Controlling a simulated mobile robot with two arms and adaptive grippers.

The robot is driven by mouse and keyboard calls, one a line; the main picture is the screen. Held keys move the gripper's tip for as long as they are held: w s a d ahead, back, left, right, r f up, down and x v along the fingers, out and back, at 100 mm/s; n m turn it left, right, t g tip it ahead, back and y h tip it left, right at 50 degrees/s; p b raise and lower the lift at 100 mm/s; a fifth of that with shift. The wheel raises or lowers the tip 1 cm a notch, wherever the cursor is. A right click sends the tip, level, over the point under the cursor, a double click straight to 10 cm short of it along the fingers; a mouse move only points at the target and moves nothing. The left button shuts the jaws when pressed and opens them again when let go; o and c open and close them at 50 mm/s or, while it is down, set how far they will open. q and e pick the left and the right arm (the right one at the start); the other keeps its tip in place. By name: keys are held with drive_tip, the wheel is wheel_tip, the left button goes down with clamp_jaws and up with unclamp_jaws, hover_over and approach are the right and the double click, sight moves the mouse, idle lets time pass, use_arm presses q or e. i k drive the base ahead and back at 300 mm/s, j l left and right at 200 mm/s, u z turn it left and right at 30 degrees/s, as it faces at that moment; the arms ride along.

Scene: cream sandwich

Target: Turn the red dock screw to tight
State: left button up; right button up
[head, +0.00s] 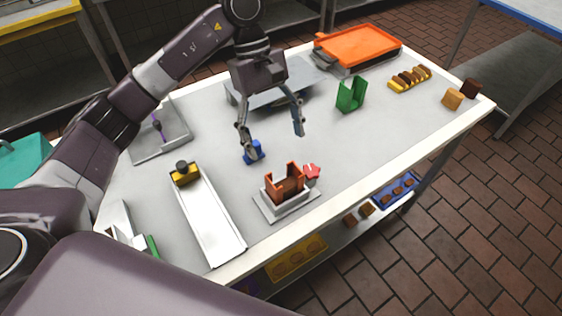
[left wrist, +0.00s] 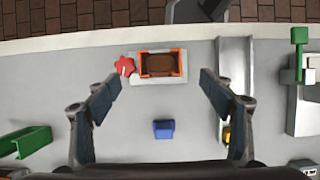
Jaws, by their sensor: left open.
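The red dock screw (head: 312,171) is a star-shaped knob at the right side of the orange-brown dock (head: 285,190), which stands on a grey base near the table's front edge. In the left wrist view the red screw (left wrist: 125,66) lies left of the dock (left wrist: 177,66), and a brown block shows inside the dock. My left gripper (head: 273,144) is open and empty, with its fingers pointing down above the table behind the dock. In the wrist view its fingers (left wrist: 152,100) are wide apart, with the left fingertip just below the screw. My right gripper is not seen.
A small blue block (head: 253,152) sits under the left gripper. A long white tray (head: 212,222) with a yellow piece lies left of the dock. A green holder (head: 351,95), a yellow rack with brown pieces (head: 409,80) and an orange tray (head: 358,46) stand farther back. Table right of the dock is clear.

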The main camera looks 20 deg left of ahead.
sight(311, 171)
drive_tip(key=k+l, duration=0.25)
drive_tip(key=k, duration=0.2)
drive_tip(key=k+l, duration=0.25)
drive_tip(key=k, duration=0.25)
drive_tip(key=k+l, duration=0.25)
drive_tip(key=k, duration=0.2)
